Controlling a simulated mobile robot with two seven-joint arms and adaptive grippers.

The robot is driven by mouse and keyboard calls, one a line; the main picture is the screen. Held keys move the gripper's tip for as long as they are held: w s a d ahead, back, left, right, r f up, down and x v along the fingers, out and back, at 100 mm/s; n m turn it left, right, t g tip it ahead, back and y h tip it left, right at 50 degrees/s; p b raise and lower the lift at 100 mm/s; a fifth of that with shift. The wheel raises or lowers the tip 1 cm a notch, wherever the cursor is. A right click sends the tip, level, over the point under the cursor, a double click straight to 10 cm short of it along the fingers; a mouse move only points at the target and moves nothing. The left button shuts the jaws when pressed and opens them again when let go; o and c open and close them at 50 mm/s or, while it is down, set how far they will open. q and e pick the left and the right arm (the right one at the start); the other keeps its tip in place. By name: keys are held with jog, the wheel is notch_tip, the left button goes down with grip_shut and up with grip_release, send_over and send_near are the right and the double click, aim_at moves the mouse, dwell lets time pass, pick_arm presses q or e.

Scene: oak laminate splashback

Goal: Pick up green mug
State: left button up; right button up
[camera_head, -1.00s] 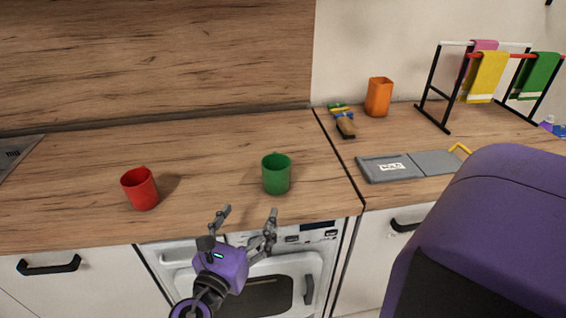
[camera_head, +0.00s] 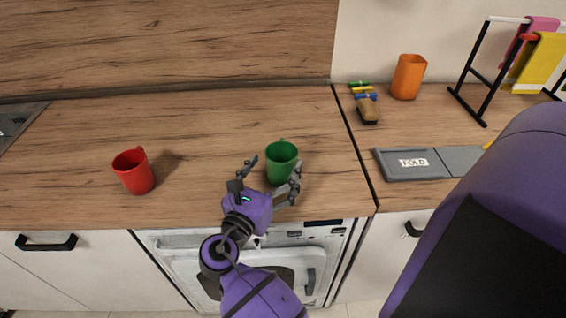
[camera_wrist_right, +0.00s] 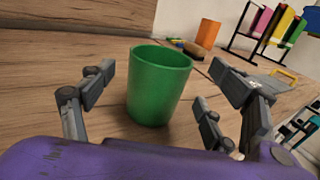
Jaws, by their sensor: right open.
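The green mug (camera_head: 281,160) stands upright on the wooden counter near its front edge. My right gripper (camera_head: 272,172) is open, with its fingers reaching toward the mug from the front. In the right wrist view the green mug (camera_wrist_right: 158,86) stands between and just beyond the spread fingers, with nothing gripped. I cannot tell whether a finger touches it. My left gripper is not in view.
A red mug (camera_head: 134,171) stands to the left on the counter (camera_head: 210,125). To the right are an orange cup (camera_head: 408,77), a brush (camera_head: 367,107), a grey folding board (camera_head: 412,165) and a towel rack (camera_head: 479,75). An oven (camera_head: 180,262) sits below.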

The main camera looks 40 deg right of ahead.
aim_at(287, 150)
jog(key=x, duration=0.4)
jog(key=shift+w+d+f+p, duration=0.15)
jog(key=shift+d+p, duration=0.1)
jog(key=shift+p, duration=0.1)
jog(key=shift+w+d, duration=0.2)
jog(key=shift+d, duration=0.1)
jog(key=shift+f, duration=0.15)
jog(key=c, duration=1.5)
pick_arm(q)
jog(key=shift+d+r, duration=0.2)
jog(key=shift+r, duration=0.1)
